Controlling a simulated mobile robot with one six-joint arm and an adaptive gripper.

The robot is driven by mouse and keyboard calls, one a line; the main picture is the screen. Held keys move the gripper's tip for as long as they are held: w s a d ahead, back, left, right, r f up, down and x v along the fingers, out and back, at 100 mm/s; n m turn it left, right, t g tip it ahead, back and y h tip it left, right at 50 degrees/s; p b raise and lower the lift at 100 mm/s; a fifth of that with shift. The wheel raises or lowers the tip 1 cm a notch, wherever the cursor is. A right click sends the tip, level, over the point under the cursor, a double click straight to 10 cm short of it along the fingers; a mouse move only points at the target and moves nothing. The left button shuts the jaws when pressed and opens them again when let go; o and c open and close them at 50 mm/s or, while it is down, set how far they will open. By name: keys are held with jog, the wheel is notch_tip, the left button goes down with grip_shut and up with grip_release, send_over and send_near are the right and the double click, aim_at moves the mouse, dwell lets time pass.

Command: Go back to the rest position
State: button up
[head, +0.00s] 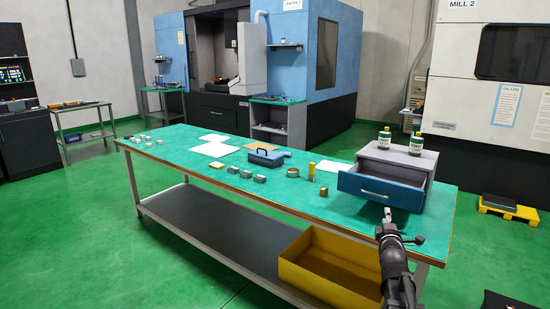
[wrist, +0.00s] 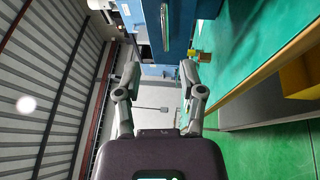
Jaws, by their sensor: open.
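My gripper (head: 388,214) is at the front right edge of the green-topped table, just in front of the blue drawer of a grey cabinet. In the wrist view my gripper (wrist: 161,72) is open, its two fingers spread apart with nothing between them. The grey cabinet (head: 398,163) stands on the table's right end. Its blue drawer (head: 376,191) is pulled out. The drawer's front and handle (wrist: 166,28) show just beyond the fingertips in the wrist view, apart from them as far as I can tell.
Two green-and-white bottles (head: 415,144) stand on the cabinet. The table (head: 190,150) carries a blue caddy (head: 266,156), papers and several small metal parts. A yellow bin (head: 325,265) sits under its right end. The green floor (head: 90,220) to the left is clear.

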jog(key=s+a+f+m+g+y, duration=0.1)
jog(key=s+a+f+m+g, duration=0.4)
jog(key=f, duration=0.3)
jog(key=s+a+f+m+g+y, duration=0.2)
jog(key=s+a+f+m+g, duration=0.3)
jog(key=f, duration=0.3)
jog(key=s+a+f+m+g+y, duration=0.1)
jog(key=s+a+f+m+g, duration=0.15)
jog(key=s+a+g, duration=0.4)
jog(key=s+a+f+m+g+y, duration=0.1)
jog(key=s+a+f+m+g, duration=0.15)
jog(key=s, duration=0.65)
notch_tip(320, 180, up, 20)
jog(key=p, duration=2)
jog(key=shift+s+a+r+m, duration=0.15)
jog(key=shift+s+a+m, duration=0.15)
jog(key=shift+s, duration=0.05)
